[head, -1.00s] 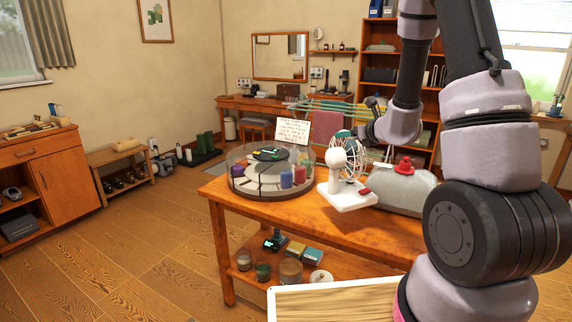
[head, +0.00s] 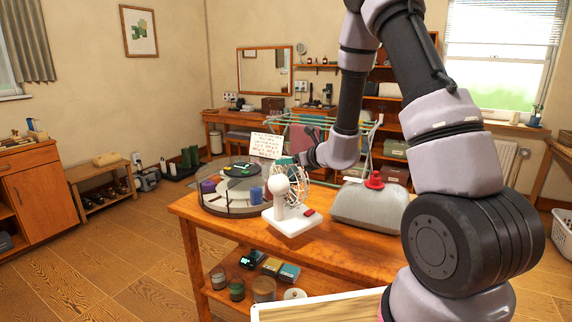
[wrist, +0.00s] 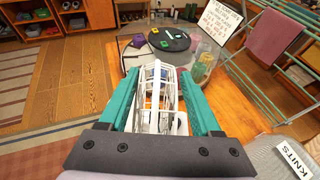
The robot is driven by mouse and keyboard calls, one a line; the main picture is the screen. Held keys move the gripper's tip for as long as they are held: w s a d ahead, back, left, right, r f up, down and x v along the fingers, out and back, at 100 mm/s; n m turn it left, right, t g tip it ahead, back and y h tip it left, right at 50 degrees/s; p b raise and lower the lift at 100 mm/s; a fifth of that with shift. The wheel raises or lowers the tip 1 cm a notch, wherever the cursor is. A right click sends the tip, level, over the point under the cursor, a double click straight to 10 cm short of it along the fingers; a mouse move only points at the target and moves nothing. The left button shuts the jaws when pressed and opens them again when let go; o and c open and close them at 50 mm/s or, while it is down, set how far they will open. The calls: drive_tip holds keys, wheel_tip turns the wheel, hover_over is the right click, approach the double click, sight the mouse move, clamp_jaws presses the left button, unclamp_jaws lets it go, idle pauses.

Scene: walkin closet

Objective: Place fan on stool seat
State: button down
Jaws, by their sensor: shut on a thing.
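A small white fan (head: 281,188) with a round wire cage and a flat square base is in my gripper, above or at the front of the wooden table. I cannot tell whether its base touches the table top. In the wrist view, the fan's cage (wrist: 160,88) sits between the two teal fingers of my gripper (wrist: 163,92), which are shut on it. In the head view the fan and arm partly hide my gripper (head: 300,161). No stool seat stands out clearly; a low dark shape by the back desk is too small and covered to tell.
The wooden table (head: 350,250) carries a round glass-walled tray (head: 222,208), a sign card (head: 266,145), and a grey rounded bag (head: 370,207) with a red item (head: 374,180) on top. A drying rack (head: 365,132) stands behind. Floor at left (head: 110,240) is clear.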

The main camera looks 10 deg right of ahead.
drive_tip(key=w+d+f, duration=0.5)
drive_tip(key=w, duration=0.2)
idle(0.3)
drive_tip(key=shift+c, duration=0.4)
unclamp_jaws()
drive_tip(key=shift+f, duration=0.2)
